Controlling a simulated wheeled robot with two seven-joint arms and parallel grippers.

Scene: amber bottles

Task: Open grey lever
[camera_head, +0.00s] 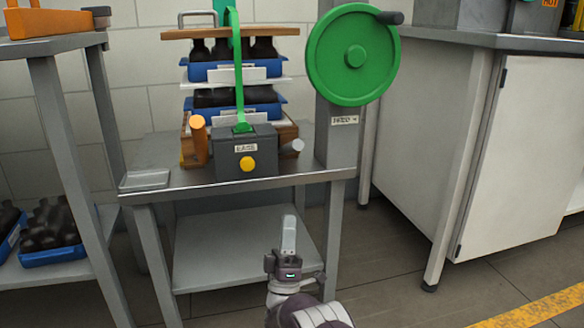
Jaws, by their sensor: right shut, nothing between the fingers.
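A short grey lever (291,148) with a pale rounded end sticks out at the right side of a dark grey control box (245,152). The box stands at the front of a metal table and has a yellow button (247,164) and a small label. My right gripper (289,222) is at the bottom centre, pointing up. Its fingers are shut together and empty. It is in front of the table and appears below the lever, apart from it. My left gripper is not in view.
A green handwheel (352,54) is on a post at the right. Blue trays of dark bottles (232,72) are stacked behind. The table's front edge (250,182) and lower shelf (245,262) lie close to my right arm.

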